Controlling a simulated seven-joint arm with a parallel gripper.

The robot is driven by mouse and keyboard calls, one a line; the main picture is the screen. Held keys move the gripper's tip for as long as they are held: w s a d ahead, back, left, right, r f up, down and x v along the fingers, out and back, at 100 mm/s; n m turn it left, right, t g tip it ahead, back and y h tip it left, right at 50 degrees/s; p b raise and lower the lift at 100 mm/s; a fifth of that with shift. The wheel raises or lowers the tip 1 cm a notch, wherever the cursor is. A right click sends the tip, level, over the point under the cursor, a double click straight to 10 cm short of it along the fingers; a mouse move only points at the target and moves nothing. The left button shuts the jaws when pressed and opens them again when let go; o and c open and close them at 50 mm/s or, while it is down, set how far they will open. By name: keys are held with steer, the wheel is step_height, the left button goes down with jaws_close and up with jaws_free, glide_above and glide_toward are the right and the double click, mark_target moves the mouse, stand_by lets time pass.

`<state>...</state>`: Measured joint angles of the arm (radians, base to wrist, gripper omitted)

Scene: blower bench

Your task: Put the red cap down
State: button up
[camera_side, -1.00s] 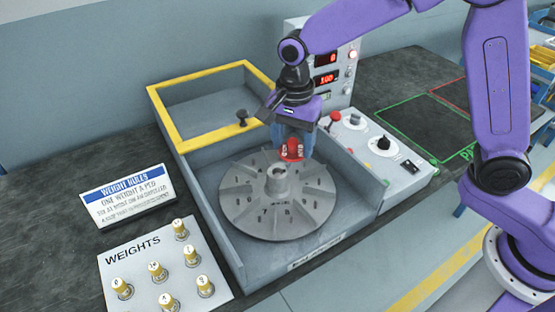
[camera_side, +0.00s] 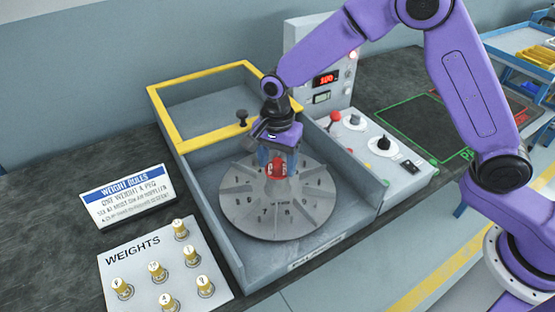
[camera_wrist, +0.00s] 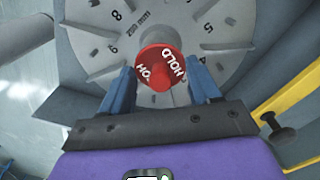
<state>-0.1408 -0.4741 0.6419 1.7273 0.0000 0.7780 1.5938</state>
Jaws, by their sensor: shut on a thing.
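The red cap (camera_side: 279,169), lettered HOLD in the wrist view (camera_wrist: 152,56), is between the blue fingers of my gripper (camera_side: 277,162). The gripper is shut on it and points down. In the wrist view my gripper (camera_wrist: 162,80) has one finger on each side of the cap. I cannot tell whether the cap touches the hub.
The disc lies in a grey walled housing with a yellow-framed lid (camera_side: 174,128) open at the back. A control panel (camera_side: 393,160) with knobs is at the right. A weights board (camera_side: 141,254) with several brass weights and a rules sign (camera_side: 126,199) are at the left.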

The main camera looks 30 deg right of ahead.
mark_target(277, 160)
steer(key=shift+f, duration=0.15)
steer(key=o, duration=1)
steer(key=shift+o, duration=0.2)
step_height(277, 160, up, 12)
steer(key=s+d+n, duration=0.6)
steer(key=s+n, duration=0.2)
steer(key=s, duration=0.2)
steer(key=s+d+n, duration=0.7)
steer(key=s+n, duration=0.1)
steer(key=s, duration=0.1)
steer(key=s+d+f+n, duration=0.1)
steer(key=s+d+n, duration=0.5)
steer(key=s, duration=0.4)
steer(key=shift+s+d+n, duration=0.35)
steer(key=shift+n, duration=0.55)
